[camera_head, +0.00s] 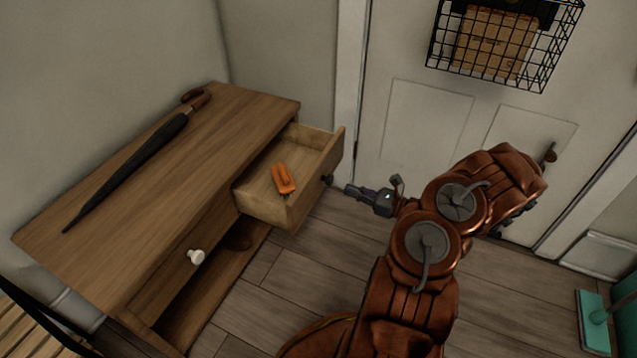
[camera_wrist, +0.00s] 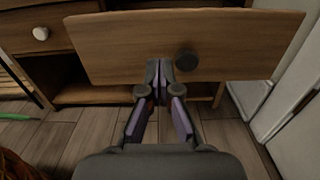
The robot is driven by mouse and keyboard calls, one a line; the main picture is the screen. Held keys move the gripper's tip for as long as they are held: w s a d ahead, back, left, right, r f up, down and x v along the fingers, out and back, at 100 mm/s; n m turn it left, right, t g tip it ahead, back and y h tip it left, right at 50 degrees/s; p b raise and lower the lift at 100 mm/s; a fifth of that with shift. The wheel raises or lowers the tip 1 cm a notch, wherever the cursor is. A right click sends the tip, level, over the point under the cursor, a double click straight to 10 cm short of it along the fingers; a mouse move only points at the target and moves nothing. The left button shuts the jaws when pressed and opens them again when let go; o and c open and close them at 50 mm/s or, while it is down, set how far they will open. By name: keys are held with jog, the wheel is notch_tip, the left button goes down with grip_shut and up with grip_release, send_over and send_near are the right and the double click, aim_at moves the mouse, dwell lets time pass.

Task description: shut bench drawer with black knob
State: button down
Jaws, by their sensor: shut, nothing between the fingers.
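The bench (camera_head: 165,190) stands at the left in the head view. Its far drawer (camera_head: 290,205) is pulled well out, with an orange object (camera_head: 284,178) lying inside. The black knob (camera_head: 327,181) is on this drawer's front; it also shows in the wrist view (camera_wrist: 186,61). My gripper (camera_head: 352,190) is shut and empty in front of the drawer, pointing at its front. In the wrist view my gripper's fingertips (camera_wrist: 159,72) are just left of the knob; I cannot tell whether they touch the drawer front. The other drawer, with a white knob (camera_head: 196,257), is shut.
A dark umbrella (camera_head: 135,165) lies on the bench top. A white door (camera_head: 450,110) with a wire basket (camera_head: 505,45) stands behind my arm. A teal dustpan (camera_head: 592,322) is at the far right. Wooden floor lies open before the bench.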

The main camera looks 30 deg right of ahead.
aim_at(310, 177)
jog(key=b+x, duration=0.3)
jog(key=x, duration=0.6)
jog(key=shift+w+a+f, duration=0.1)
jog(key=shift+w+a, duration=0.15)
jog(key=shift+a, duration=0.05)
jog(key=shift+w+a+b, duration=0.25)
jog(key=shift+w+b, duration=0.15)
jog(key=shift+w, duration=0.15)
